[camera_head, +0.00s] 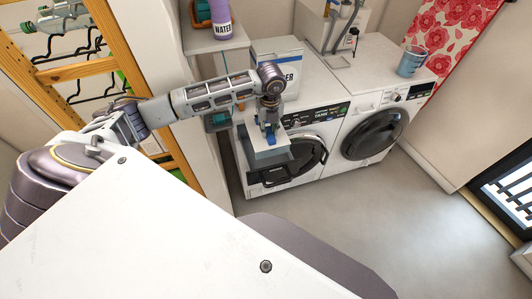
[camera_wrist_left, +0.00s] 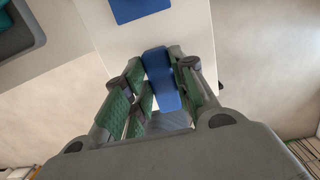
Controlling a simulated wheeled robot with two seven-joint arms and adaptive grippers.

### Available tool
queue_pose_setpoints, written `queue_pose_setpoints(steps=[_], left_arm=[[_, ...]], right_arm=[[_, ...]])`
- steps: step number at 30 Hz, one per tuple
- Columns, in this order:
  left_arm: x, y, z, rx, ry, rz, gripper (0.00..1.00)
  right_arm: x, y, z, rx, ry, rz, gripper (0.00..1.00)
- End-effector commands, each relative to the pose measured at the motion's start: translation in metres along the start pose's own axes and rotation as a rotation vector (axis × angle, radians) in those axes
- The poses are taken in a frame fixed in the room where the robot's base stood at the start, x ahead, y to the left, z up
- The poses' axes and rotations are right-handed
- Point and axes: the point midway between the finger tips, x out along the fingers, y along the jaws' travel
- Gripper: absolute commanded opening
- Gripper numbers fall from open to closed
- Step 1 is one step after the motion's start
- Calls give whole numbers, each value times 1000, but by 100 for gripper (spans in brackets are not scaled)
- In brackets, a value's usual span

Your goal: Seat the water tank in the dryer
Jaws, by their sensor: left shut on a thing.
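My left gripper (camera_head: 268,128) points down in front of the left end of the dryer (camera_head: 308,128). In the head view the tank hides part of the dryer's front and round door. I cannot tell whether it touches the dryer or how it lies to its slot. In the left wrist view, the green-padded fingers of the left gripper (camera_wrist_left: 158,85) close around the blue handle (camera_wrist_left: 163,65). My right gripper is in neither view.
A white box with blue lettering (camera_head: 278,62) stands on the dryer, close behind my arm. A second machine (camera_head: 374,136) with a blue cup (camera_head: 412,62) on it stands to the right. A shelf (camera_head: 214,42) holds a purple water bottle (camera_head: 222,22). The floor in front is clear.

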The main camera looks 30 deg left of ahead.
Motion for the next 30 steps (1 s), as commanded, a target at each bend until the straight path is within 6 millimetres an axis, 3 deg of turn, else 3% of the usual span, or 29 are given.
queue_pose_setpoints(steps=[8,21,30], left_arm=[[5,0,0,1,0,0,0],[57,0,-5,0,1,0,0],[62,0,-5,1,0,-1,0]], right_arm=[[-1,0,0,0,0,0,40],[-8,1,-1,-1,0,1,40],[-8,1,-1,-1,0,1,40]])
